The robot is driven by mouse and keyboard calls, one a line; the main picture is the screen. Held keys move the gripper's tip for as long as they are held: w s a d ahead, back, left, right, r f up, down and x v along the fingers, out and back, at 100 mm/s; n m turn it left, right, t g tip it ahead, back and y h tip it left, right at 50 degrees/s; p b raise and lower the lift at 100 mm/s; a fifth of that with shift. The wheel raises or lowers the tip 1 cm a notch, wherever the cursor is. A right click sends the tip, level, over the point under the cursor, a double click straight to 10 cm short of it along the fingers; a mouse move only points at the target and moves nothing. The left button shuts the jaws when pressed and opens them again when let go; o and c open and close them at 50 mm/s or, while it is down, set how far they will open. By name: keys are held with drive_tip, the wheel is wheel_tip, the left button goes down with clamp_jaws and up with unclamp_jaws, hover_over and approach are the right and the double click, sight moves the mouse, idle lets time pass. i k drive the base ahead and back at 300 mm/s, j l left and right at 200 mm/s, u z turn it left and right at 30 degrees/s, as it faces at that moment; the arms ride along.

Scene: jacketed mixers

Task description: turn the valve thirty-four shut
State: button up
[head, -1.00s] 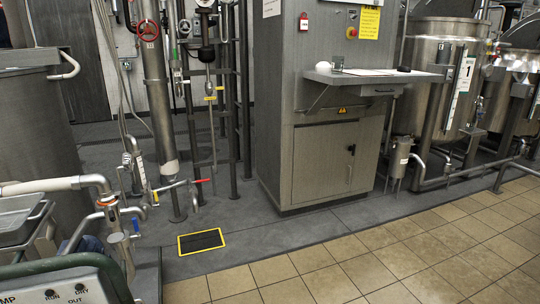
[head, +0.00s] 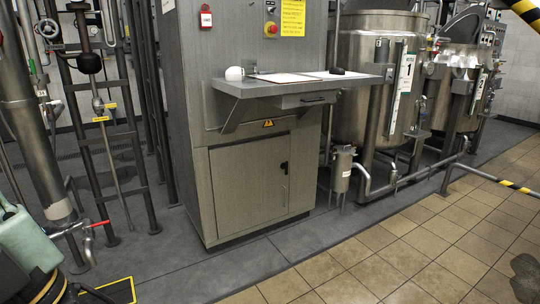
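No tag reading thirty-four can be made out, so I cannot tell which valve it is. A valve with a red lever (head: 97,224) sits on low pipework at the lower left, by a thick steel pipe. A grey round handwheel (head: 47,28) shows at the upper left. A vertical line with yellow tags (head: 101,119) hangs beside a dark ladder-like frame. My gripper is not in view.
A steel cabinet (head: 240,190) with a fold-out shelf (head: 270,88) stands in the middle. Jacketed mixers, one marked 1 (head: 365,70), are at the right. A pale green jug (head: 28,238) is at lower left. Tiled floor (head: 400,255) is mostly clear.

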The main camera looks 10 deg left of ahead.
sight(33, 66)
drive_tip(key=i+u, duration=0.7)
drive_tip(key=i+l+u, duration=0.2)
drive_tip(key=i+u, duration=0.15)
drive_tip(key=i+j+u, duration=0.2)
drive_tip(key=i+u, duration=0.65)
drive_tip(key=i+z, duration=0.45)
drive_tip(key=i+j+z, duration=0.25)
drive_tip(key=i+z, duration=0.25)
drive_tip(key=i, duration=0.1)
